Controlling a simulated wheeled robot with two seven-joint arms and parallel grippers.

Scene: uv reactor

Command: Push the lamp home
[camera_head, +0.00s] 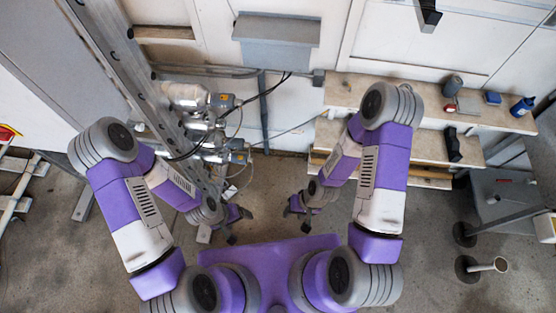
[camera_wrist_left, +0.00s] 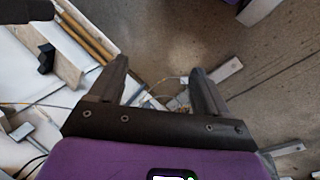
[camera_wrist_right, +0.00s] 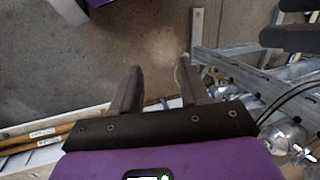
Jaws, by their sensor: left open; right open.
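I cannot pick out the lamp for certain in any view. Several silver metal cylinders (camera_head: 188,96) with grey boxes and black cables are mounted beside a metal rail at the left in the head view. Shiny cylinders also show at the right in the right wrist view (camera_wrist_right: 284,134). My left gripper (camera_head: 240,226) is open and empty, below and right of the cylinders; its spread fingers show in its wrist view (camera_wrist_left: 158,72). My right gripper (camera_head: 296,219) is open and empty, farther right; its fingers show spread in its wrist view (camera_wrist_right: 159,70).
A metal rail (camera_head: 135,75) slants beside the cylinders. Concrete floor lies open between rail and shelves.

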